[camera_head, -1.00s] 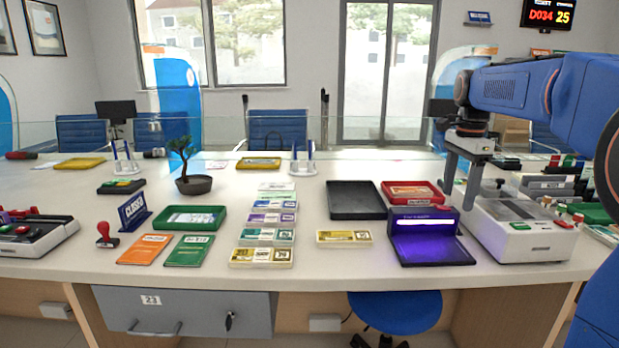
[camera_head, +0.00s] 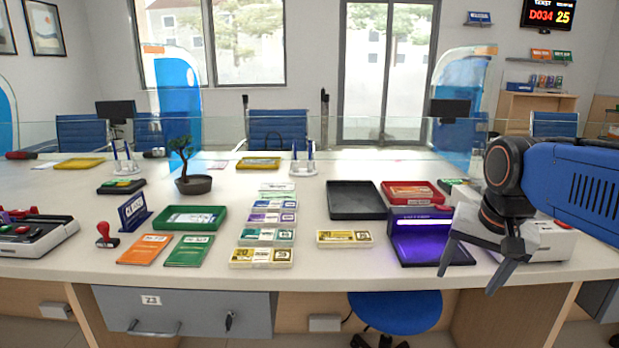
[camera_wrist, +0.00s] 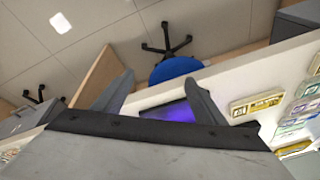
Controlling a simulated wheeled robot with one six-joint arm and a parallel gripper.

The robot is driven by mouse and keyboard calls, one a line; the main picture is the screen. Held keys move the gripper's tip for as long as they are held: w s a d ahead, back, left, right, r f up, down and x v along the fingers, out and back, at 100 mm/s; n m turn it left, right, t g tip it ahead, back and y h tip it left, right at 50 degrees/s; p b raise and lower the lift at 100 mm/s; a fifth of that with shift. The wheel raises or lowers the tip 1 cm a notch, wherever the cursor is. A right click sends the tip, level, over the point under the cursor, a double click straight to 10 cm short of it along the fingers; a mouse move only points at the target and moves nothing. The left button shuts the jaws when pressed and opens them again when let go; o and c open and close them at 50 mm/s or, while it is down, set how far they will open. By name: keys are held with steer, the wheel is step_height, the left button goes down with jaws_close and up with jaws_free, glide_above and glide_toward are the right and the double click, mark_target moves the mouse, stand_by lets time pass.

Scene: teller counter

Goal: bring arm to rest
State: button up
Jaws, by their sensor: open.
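My gripper (camera_head: 466,277) is at the right in the head view, in front of the counting machine and near the counter's front edge. Its two fingers are spread and point down, with nothing between them. In the wrist view my gripper (camera_wrist: 165,92) shows both fingers apart, with the floor and counter edge beyond. My arm comes in from the right edge of the head view and hides much of the counting machine (camera_head: 548,240).
The purple-lit lamp tray (camera_head: 435,262) lies just left of my gripper. A black tray (camera_head: 345,212) and red tray (camera_head: 436,190) stand behind it. Banknote bundles (camera_head: 262,258) lie mid-counter. A blue stool (camera_head: 398,308) stands below the front edge.

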steer(key=s+a+f+n+t, duration=0.1)
steer(key=s+a+f+n, duration=0.1)
steer(key=s+f+n, duration=0.4)
steer(key=s+f, duration=0.4)
steer(key=s, duration=0.1)
steer(key=shift+t, duration=0.3)
